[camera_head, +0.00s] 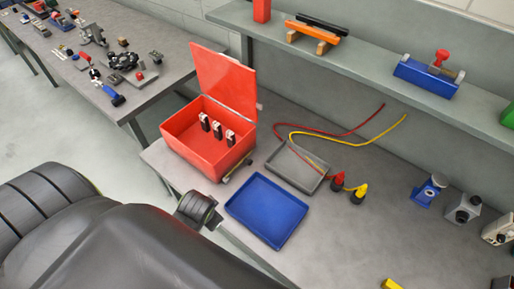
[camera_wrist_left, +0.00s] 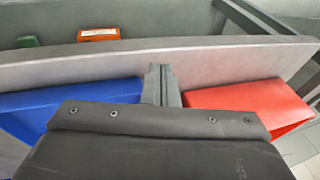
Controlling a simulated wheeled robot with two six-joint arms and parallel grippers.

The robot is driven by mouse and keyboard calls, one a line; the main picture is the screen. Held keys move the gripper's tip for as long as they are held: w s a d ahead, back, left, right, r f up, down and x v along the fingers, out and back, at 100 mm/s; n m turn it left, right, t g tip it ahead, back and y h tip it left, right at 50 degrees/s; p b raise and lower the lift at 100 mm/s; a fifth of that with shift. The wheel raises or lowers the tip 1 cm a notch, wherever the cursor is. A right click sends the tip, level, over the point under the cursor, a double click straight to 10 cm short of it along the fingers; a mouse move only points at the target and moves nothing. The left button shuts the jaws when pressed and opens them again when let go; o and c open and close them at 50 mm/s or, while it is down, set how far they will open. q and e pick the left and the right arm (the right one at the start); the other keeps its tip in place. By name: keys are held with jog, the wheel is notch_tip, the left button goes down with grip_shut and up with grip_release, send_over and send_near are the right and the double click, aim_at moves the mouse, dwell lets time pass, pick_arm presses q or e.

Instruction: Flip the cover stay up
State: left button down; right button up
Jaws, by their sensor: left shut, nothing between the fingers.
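The red box (camera_head: 190,150) stands on the workbench with its red cover (camera_head: 226,78) raised, leaning slightly back. A thin brownish bar with a dark end (camera_head: 239,169) lies along the box's right side, low down; it may be the cover stay. In the left wrist view, my left gripper (camera_wrist_left: 161,84) is shut and empty, between a red surface (camera_wrist_left: 245,103) on the right and a blue one (camera_wrist_left: 68,105) on the left. In the head view, my dark arm fills the lower left and its fingertips are not clear. My right gripper is not in view.
Several dark blocks (camera_head: 217,129) stand in the box. A blue tray (camera_head: 266,210) and a grey tray (camera_head: 297,167) lie right of it, near red and yellow cables (camera_head: 340,143). A shelf (camera_head: 370,70) runs along the back.

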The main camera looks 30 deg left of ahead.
pick_arm(q)
jog(key=w+m+y, duration=0.1)
jog(key=w+m, duration=0.2)
jog(key=w, duration=0.2)
jog(key=w+d+m+y, duration=0.1)
jog(key=w+m, duration=0.2)
jog(key=w, duration=0.3)
jog(key=w+m+y+p, duration=0.1)
jog(key=w+m, duration=0.1)
jog(key=w, duration=0.3)
jog(key=shift+w+d+r+m+g, duration=0.15)
jog(key=shift+d+m+g, duration=0.15)
jog(key=shift+d+m, duration=0.1)
jog(key=w+d+r+m, duration=0.1)
jog(key=w+m, duration=0.1)
jog(key=w, duration=0.1)
jog(key=w+d+m+y, duration=0.1)
jog(key=w+m, duration=0.2)
jog(key=w, duration=0.1)
jog(key=w+d+r+m+y, duration=0.1)
jog(key=w+d+m, duration=0.1)
jog(key=w, duration=0.1)
jog(key=shift+w+d+r, duration=0.1)
jog(key=shift+w+r, duration=0.15)
jog(key=shift+r, duration=0.05)
jog(key=shift+w+d+r+m, duration=0.15)
jog(key=shift+w+m, duration=0.05)
jog(key=shift+m, duration=0.3)
